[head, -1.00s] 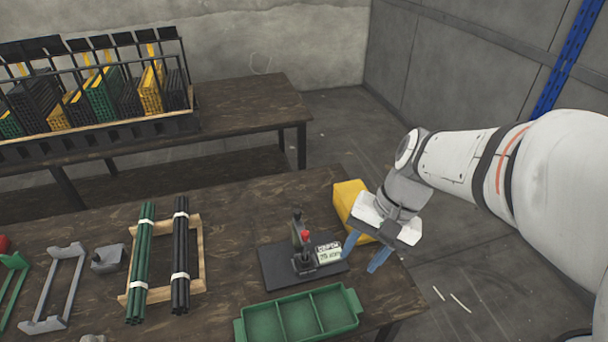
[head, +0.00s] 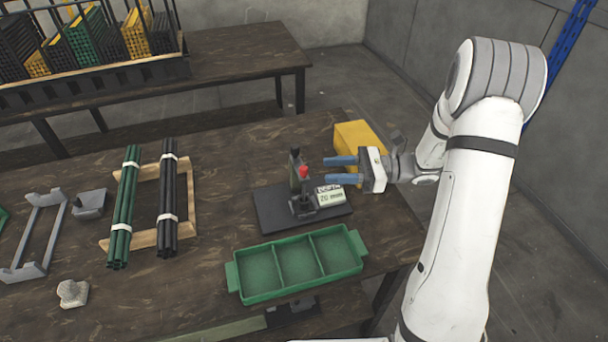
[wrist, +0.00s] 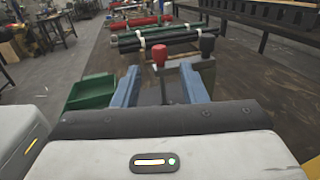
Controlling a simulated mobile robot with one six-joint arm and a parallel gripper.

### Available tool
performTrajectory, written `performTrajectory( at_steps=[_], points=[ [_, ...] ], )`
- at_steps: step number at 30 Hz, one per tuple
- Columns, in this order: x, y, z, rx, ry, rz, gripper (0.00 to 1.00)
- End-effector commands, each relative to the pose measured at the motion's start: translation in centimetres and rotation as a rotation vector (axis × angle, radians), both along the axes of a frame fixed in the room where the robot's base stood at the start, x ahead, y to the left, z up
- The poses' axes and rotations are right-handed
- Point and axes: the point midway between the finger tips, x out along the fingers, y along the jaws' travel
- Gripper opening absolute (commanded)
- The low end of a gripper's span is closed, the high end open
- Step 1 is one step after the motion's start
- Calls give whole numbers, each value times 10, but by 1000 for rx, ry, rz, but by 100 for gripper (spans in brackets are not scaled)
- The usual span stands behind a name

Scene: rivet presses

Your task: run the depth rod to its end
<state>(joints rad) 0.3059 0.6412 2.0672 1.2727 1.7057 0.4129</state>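A small rivet press (head: 300,205) stands on a dark base plate on the near wooden table. It has a red knob (head: 304,171), a dark upright post and a white label (head: 331,195) that seems to read 20 mm. I cannot tell for certain which part is the depth rod. My gripper (head: 327,169) is open and empty, just right of the red knob, its blue fingers level and pointing left. In the wrist view the red knob (wrist: 160,53) shows between and beyond the fingertips, apart from them. A black knob (wrist: 207,44) stands to its right there.
A yellow box (head: 352,135) stands behind my gripper. A green three-part tray (head: 297,262) lies in front of the press. Green rods (head: 124,205) and black rods (head: 168,195) lie on a wooden frame to the left. A rack of coloured panels stands on the far table.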

Motion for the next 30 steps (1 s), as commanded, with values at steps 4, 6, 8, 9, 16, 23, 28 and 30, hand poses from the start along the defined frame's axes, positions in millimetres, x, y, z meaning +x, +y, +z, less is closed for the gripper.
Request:
performTrajectory(
  at_steps=[4, 6, 8, 9, 16, 23, 28, 30],
  points=[
    [0, 15, 1, 3, 1, 1, 39],
    [-1, 27, 1, 2, 2, 2, 39],
    [-1, 38, 1, 3, 1, 3, 39],
    [-1, 44, 1, 2, 1, 3, 39],
    [-2, 71, 0, 1, 1, 1, 39],
    [-1, 77, 0, 0, 1, -1, 39],
    [-1, 76, 0, 0, 0, -1, 35],
    [-1, 76, 0, 0, 0, 0, 29]
  ],
)
